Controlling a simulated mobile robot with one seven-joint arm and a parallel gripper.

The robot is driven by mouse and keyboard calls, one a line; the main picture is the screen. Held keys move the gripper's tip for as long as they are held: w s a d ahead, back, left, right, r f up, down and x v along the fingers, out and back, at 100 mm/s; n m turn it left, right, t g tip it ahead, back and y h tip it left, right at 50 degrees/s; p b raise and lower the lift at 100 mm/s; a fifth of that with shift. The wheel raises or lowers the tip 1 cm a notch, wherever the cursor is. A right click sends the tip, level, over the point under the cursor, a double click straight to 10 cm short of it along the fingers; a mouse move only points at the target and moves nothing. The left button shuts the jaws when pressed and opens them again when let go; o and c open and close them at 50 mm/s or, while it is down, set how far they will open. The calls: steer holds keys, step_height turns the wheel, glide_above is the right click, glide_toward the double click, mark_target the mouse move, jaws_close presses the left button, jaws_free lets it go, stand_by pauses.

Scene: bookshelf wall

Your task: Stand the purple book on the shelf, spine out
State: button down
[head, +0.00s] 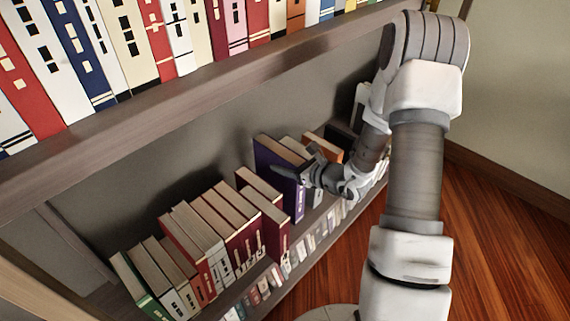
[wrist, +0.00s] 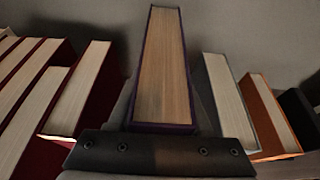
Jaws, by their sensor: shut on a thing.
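The purple book (head: 272,165) is upright in the lower shelf's row, with its page edges facing up. Its narrow spine side with small pale marks faces out towards the room. My gripper (head: 291,174) is shut on it from the front, near the top. In the wrist view the purple book (wrist: 164,75) lies between the two dark fingers of my gripper (wrist: 164,105). The lower shelf (head: 205,310) carries the row. I cannot tell whether the book's bottom edge rests on the board.
Dark red books (head: 262,218) stand left of the purple book. A grey book (wrist: 228,100) and an orange book (wrist: 268,112) stand close on its right. The upper shelf board (head: 170,120) runs above, full of books. Bare back wall shows behind the row.

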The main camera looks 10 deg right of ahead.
stand_by(0.8)
steer(key=shift+c, duration=1.2)
jaws_free()
steer(key=shift+f, duration=0.1)
steer(key=shift+s+d, duration=0.3)
steer(key=shift+s, duration=0.1)
steer(key=p+v, duration=0.3)
steer(key=v, duration=1.3)
steer(key=shift+s+p, duration=0.25)
steer(key=shift+p, duration=0.15)
